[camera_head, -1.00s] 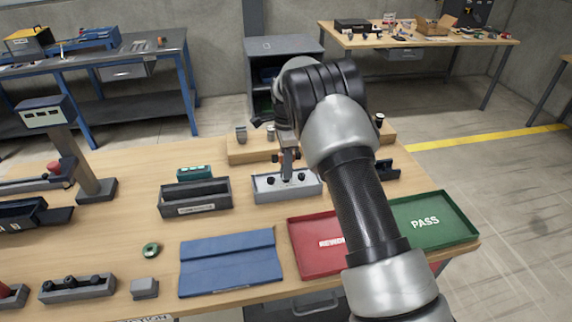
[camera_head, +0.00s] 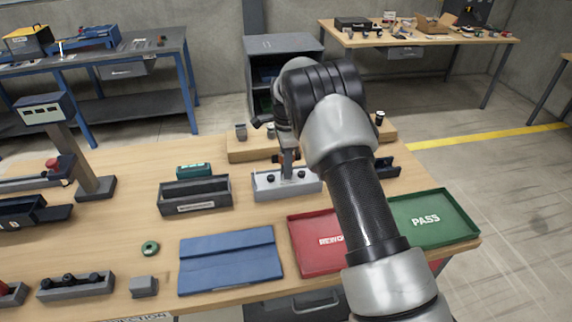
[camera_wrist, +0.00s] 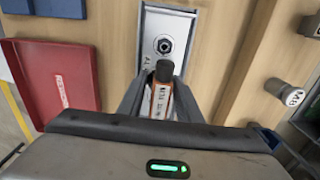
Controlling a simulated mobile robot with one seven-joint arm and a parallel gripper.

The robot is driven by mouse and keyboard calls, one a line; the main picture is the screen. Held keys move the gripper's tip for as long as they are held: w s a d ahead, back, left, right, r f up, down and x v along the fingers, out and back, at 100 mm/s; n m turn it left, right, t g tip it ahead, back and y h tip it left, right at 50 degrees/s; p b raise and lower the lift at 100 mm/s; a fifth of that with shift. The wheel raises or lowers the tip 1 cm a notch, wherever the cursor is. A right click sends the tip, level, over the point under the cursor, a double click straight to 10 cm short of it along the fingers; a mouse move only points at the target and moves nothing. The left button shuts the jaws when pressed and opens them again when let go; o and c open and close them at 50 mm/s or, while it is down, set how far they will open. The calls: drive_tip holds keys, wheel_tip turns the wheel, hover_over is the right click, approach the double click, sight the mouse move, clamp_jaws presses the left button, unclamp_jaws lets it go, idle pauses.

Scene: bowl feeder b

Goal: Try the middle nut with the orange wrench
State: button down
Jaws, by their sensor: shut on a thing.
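The orange wrench (camera_wrist: 161,100) is between my gripper's fingers (camera_wrist: 158,98) in the wrist view. It has a dark round end (camera_wrist: 164,71) and dark lettering too small to read surely. My gripper (camera_head: 287,158) is shut on it, above the middle of the light grey nut block (camera_head: 262,187). The block has a dark nut at its left (camera_head: 271,178) and one at its right (camera_head: 301,175); its middle is hidden by the tool and gripper. In the wrist view, one nut (camera_wrist: 163,45) shows on the block beyond the wrench's end. Contact with the middle nut cannot be told.
A wooden rack (camera_head: 242,152) stands behind the block. A dark open bin (camera_head: 195,207) is to its left. The red tray (camera_head: 313,260) and green PASS tray (camera_head: 425,220) lie in front and right. A blue mat (camera_head: 230,262) lies in front.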

drive_tip(key=shift+f, duration=0.35)
idle(0.5)
drive_tip(key=shift+m, duration=1.1)
drive_tip(key=shift+n+b, duration=0.3)
drive_tip(key=shift+n, duration=1)
drive_tip(key=shift+r, duration=0.1)
